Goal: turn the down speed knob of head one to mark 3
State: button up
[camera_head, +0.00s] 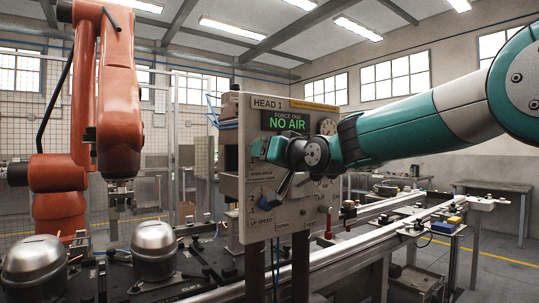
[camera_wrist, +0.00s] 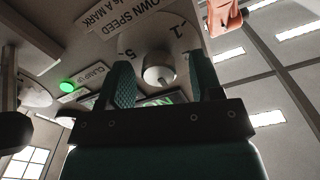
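The down speed knob (camera_wrist: 158,74) is a pale round knob on a light dial plate (camera_wrist: 152,40), seen in the wrist view below its "DOWN SPEED" label (camera_wrist: 118,18). Digits 1 and 5 show on the dial; which mark the knob points to I cannot tell. My gripper (camera_wrist: 160,66) is open, with one teal finger on each side of the knob and visible gaps between. In the head view my gripper (camera_head: 262,150) is at the front of the HEAD 1 panel (camera_head: 293,222) and hides the knob.
The panel carries a green-lit "NO AIR" display (camera_head: 287,122), a gauge (camera_head: 328,127) and an up speed knob (camera_head: 262,198) lower down. A conveyor rail (camera_head: 370,232) runs at right.

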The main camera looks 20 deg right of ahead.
jog(key=v, duration=1.7)
jog(key=shift+s+b, duration=0.2)
jog(key=shift+b, duration=0.25)
jog(key=s+a+f+n+g+y+p, duration=0.1)
jog(key=s+a+f+n+g+p, duration=0.1)
jog(key=s+a+f+g+p, duration=0.3)
jog(key=s+a+f+n+g+h+p, duration=0.1)
jog(key=s+a+f+n+g+p, duration=0.1)
jog(key=s+f+g, duration=0.3)
jog(key=s+a+f+n+g+h+p, duration=0.1)
jog(key=s+a+f+n+g+p, duration=0.1)
jog(key=s+f+g+p, duration=0.2)
jog(key=s+f+g, duration=0.1)
jog(key=s+g, duration=0.2)
jog(key=s, duration=0.5)
jog(key=shift+s+a+f+n, duration=0.2)
jog(key=shift+s+a+n, duration=0.1)
jog(key=shift+a+n, duration=0.1)
